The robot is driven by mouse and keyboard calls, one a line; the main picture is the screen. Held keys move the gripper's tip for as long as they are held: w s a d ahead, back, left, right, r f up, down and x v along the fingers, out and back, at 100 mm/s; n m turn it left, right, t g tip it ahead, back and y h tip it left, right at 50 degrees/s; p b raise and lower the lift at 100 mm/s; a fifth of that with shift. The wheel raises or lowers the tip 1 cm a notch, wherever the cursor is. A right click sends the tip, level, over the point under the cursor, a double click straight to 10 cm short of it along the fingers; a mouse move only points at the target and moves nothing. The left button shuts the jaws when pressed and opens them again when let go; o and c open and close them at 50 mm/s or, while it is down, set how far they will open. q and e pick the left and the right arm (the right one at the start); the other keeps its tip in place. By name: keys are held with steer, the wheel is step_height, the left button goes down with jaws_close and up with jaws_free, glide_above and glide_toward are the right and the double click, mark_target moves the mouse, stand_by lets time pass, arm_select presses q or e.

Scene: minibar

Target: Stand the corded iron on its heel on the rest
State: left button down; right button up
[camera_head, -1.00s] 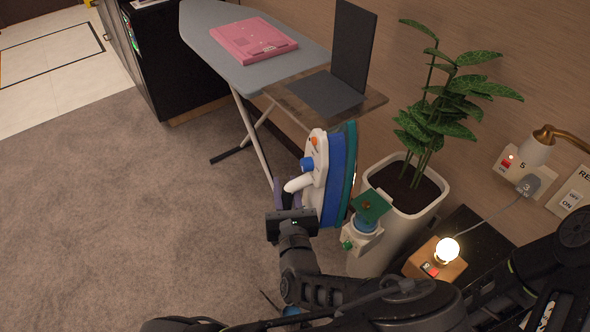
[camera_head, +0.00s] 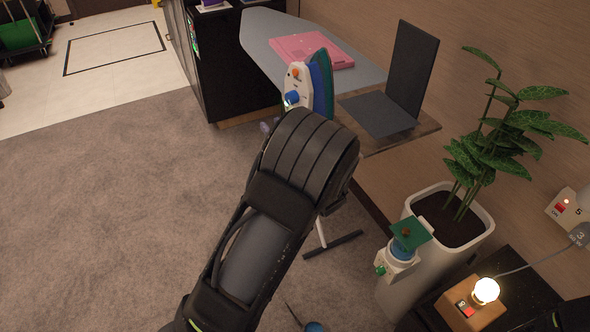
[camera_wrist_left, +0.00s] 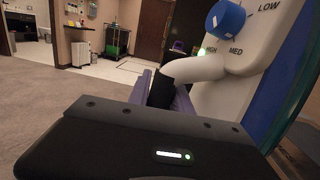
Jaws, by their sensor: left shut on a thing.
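The iron (camera_head: 318,84) has a white body, a blue band, a teal soleplate and a blue dial. It is in the air with its soleplate upright and facing right, in front of the ironing board (camera_head: 262,30). My left gripper (camera_wrist_left: 163,90) is shut on its white handle (camera_wrist_left: 196,69); in the head view my forearm hides most of the gripper and the iron's lower part. The rest (camera_head: 378,113) is a dark grey plate with an upright back (camera_head: 411,68), empty, to the right of the iron. I cannot make out the cord. My right gripper is not in view.
A pink, flat object (camera_head: 313,48) lies on the board. Right of the rest stands a potted plant (camera_head: 450,215), with a small green-topped device (camera_head: 402,248) and a lit bulb (camera_head: 486,290) nearby. The carpet at left is clear.

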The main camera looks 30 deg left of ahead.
arm_select(q)
steer(key=w+a+r+n, duration=0.1)
steer(key=a+r, duration=0.4)
steer(key=r, duration=0.3)
steer(key=w+a+r+g+y, duration=0.1)
steer(key=a+r, duration=0.4)
steer(key=r, duration=0.4)
steer(key=shift+n, duration=0.4)
